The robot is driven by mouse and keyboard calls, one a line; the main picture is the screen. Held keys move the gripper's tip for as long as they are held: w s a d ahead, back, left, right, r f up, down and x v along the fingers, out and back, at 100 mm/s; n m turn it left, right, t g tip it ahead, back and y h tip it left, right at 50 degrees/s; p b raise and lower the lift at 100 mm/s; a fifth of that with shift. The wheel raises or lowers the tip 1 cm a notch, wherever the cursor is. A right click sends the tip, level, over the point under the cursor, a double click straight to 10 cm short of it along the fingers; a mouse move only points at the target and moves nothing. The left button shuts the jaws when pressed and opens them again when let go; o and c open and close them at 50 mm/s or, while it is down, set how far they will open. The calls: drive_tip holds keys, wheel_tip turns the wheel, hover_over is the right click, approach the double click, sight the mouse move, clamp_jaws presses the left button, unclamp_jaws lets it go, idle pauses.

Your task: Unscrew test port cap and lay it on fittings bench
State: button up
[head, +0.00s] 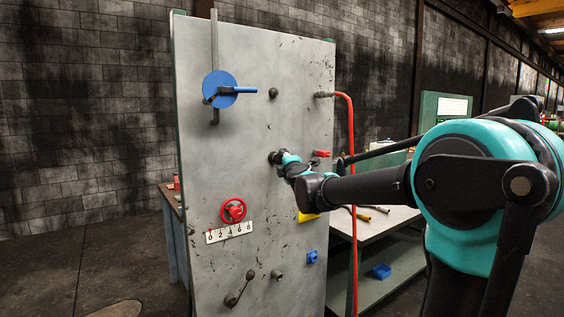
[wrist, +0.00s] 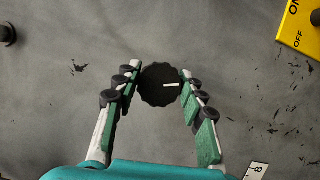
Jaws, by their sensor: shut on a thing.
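The test port cap (wrist: 160,92) is a dark, scalloped round knob with a white line on its face. In the wrist view it sits against the grey panel, between my fingertips. My gripper (wrist: 160,78) is shut on it, one finger on each side. In the head view my gripper (head: 279,157) is at the panel's middle, and the cap is mostly hidden by it. A bench (head: 393,218) stands right of the panel, with a few tools on its top. Another bench (head: 172,200) shows partly behind the panel's left edge. I cannot tell which is the fittings bench.
The grey panel (head: 215,145) carries a blue valve handle (head: 220,90), a red handwheel (head: 233,210), a crank (head: 240,288) and a yellow ON/OFF plate (wrist: 304,30). A red hose (head: 352,170) hangs beside its right edge. A blue bin (head: 381,271) is on the bench's lower shelf.

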drive_tip(key=shift+s+d, duration=0.6)
drive_tip(key=shift+s, duration=0.3)
drive_tip(key=shift+s+d, duration=0.6)
drive_tip(key=shift+s, duration=0.3)
